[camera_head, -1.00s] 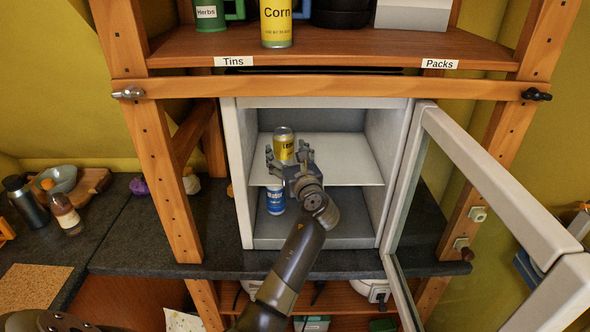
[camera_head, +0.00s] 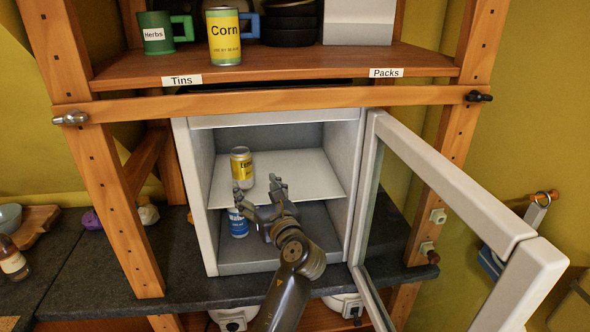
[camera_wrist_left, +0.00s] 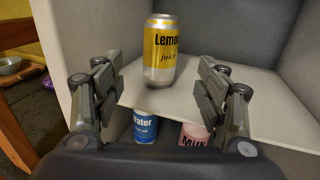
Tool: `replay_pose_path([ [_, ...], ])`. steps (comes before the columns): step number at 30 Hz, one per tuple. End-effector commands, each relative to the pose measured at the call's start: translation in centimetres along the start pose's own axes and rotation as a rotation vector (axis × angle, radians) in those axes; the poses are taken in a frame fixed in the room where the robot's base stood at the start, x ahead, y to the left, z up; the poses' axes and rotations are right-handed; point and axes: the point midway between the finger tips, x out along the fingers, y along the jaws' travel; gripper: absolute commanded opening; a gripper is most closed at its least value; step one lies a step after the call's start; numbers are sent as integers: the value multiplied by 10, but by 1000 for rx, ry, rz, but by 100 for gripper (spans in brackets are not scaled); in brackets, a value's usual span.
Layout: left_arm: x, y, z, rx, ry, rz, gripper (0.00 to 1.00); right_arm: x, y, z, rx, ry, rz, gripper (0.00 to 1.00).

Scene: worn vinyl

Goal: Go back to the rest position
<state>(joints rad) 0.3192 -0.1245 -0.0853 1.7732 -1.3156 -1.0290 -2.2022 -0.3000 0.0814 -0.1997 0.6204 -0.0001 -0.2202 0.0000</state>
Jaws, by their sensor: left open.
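My left gripper (camera_head: 262,198) is open and empty in front of the open white cabinet (camera_head: 193,190). In the left wrist view its two fingers (camera_wrist_left: 160,90) stand wide apart, with nothing between them touching. A yellow and silver lemon juice can (camera_head: 242,168) stands upright on the cabinet's middle shelf (camera_head: 300,178), behind the fingers; it also shows in the left wrist view (camera_wrist_left: 160,52). A blue water can (camera_head: 238,224) stands on the cabinet floor, partly hidden by the gripper. A pink-and-white can (camera_wrist_left: 193,134) shows beside it in the left wrist view, mostly hidden. My right gripper is out of view.
The glass door (camera_head: 450,185) stands open to the right of the arm. A wooden rail (camera_head: 270,103) crosses above the cabinet. The upper shelf (camera_head: 280,68) holds a corn tin (camera_head: 224,38), a green herbs mug (camera_head: 156,34) and dark bowls (camera_head: 289,24). Dark worktop (camera_head: 90,255) lies left.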

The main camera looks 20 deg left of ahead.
Motion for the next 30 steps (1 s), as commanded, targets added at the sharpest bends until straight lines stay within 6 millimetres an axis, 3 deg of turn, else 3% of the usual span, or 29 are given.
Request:
replay_pose_path([
  [4,0,1,-2,-8,4,0,67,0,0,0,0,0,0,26],
  [7,-3,7,-15,-71,37,-1,67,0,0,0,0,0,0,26],
  [11,-14,26,-54,-285,145,5,67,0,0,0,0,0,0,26],
  [14,-31,45,-94,-518,267,34,67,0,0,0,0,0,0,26],
  [21,-91,86,-177,-1057,564,208,67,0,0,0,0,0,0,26],
  [30,-198,132,-245,-1586,883,653,67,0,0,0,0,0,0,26],
])
